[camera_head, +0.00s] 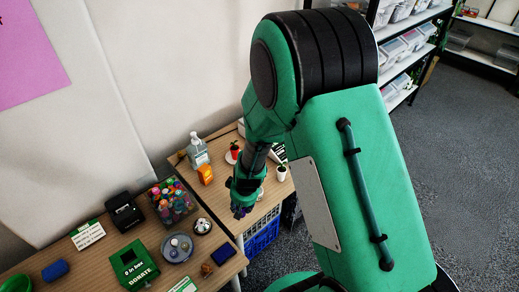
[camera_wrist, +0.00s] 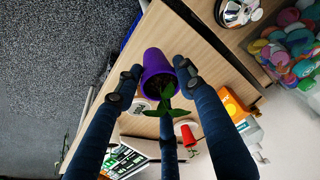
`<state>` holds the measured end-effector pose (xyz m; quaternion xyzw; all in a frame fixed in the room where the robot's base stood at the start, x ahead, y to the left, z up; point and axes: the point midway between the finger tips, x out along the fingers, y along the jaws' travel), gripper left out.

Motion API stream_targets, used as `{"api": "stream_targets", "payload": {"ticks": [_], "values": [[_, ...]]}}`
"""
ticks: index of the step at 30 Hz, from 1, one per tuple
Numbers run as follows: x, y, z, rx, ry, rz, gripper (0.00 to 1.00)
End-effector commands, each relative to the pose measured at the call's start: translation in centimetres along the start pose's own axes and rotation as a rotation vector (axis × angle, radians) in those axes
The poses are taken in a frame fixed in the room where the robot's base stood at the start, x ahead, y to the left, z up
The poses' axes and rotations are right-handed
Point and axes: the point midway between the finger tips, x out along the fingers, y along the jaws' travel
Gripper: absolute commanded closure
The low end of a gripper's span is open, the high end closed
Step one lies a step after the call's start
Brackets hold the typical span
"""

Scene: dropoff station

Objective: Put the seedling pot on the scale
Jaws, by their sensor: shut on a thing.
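My gripper (camera_wrist: 156,74) is shut on a purple pot (camera_wrist: 158,62) with a green seedling, its fingers on either side of the pot. The pot shows only as a small purple patch (camera_head: 238,212) below my gripper (camera_head: 243,197) in the head view. It appears held above the edge of the wooden table. No scale can be made out for certain. A white round piece (camera_head: 232,157) lies under or beside a small red pot (camera_head: 235,148) with a plant; the red pot also shows in the wrist view (camera_wrist: 188,135). My arm hides part of the table.
A pump bottle (camera_head: 199,150) and an orange item (camera_head: 205,174) stand left. The nearer table holds a tub of colourful items (camera_head: 172,201), a silver bell (camera_head: 202,226) and a green donation box (camera_head: 134,266).

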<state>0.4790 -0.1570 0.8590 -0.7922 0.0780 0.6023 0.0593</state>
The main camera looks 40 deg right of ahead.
Motion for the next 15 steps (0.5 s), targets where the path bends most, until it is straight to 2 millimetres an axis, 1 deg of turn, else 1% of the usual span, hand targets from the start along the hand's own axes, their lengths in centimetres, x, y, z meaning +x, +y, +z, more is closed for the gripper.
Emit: {"api": "stream_targets", "payload": {"ticks": [5, 8, 11, 15], "values": [[-0.3, 0.7, -1.1, 0.001, 0.000, 0.000, 0.89], [-0.6, 1.4, -2.3, 0.002, 0.000, 0.000, 0.89], [-0.9, 2.3, -3.8, 0.001, -0.001, 0.000, 0.89], [-1.3, 4.1, -6.2, 0.001, -0.003, -0.001, 0.89]]}}
